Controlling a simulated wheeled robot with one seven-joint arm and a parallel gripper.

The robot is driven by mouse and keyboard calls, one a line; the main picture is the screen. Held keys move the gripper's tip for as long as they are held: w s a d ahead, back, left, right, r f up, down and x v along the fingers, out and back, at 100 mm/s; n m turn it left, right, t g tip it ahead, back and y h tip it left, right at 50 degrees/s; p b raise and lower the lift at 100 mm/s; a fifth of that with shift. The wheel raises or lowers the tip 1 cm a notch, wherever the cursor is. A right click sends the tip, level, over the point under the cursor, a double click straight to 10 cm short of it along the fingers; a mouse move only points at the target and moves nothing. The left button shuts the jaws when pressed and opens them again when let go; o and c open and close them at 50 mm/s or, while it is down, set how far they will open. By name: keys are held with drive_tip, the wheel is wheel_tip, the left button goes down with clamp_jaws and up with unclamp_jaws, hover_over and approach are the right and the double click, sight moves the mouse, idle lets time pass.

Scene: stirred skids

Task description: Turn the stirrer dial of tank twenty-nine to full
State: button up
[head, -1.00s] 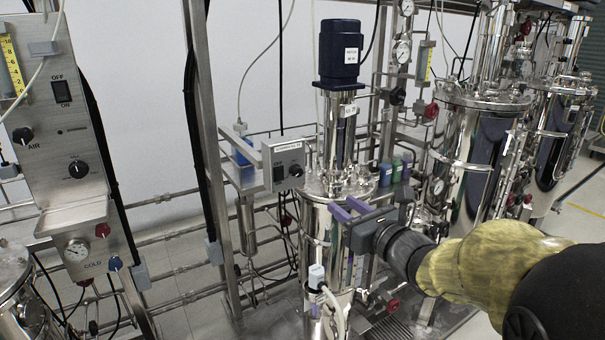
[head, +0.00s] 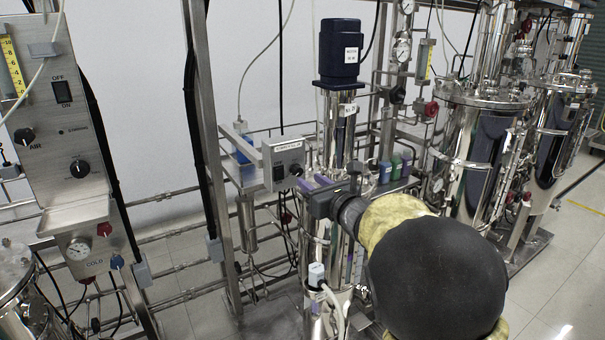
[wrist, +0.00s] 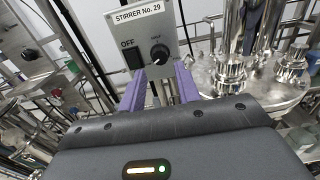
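The stirrer box, labelled "STIRRER No. 29" in the wrist view (wrist: 143,35), is a grey metal box also seen in the head view (head: 283,150). It has a black switch marked OFF and, right of it, a round black dial (wrist: 160,53), seen in the head view as well (head: 297,170). A pale mark shows on the dial's lower left in the wrist view; its exact setting is too small to read. My gripper (wrist: 160,82) has two purple fingers, spread apart with nothing between them. It points at the box, with the dial in line with the gap; I see no contact.
A steel tank with a dark blue motor (head: 339,50) stands just right of the box. Small coloured bottles (head: 395,168) sit behind my gripper. A steel frame post (head: 205,130) rises left of the box. Another panel with a black knob (head: 79,169) is at far left.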

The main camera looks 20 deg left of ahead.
sight(299, 172)
drive_tip(key=x, duration=0.5)
drive_tip(key=shift+w+p, duration=0.1)
drive_tip(key=shift+p, duration=0.2)
drive_tip(key=c, duration=0.7)
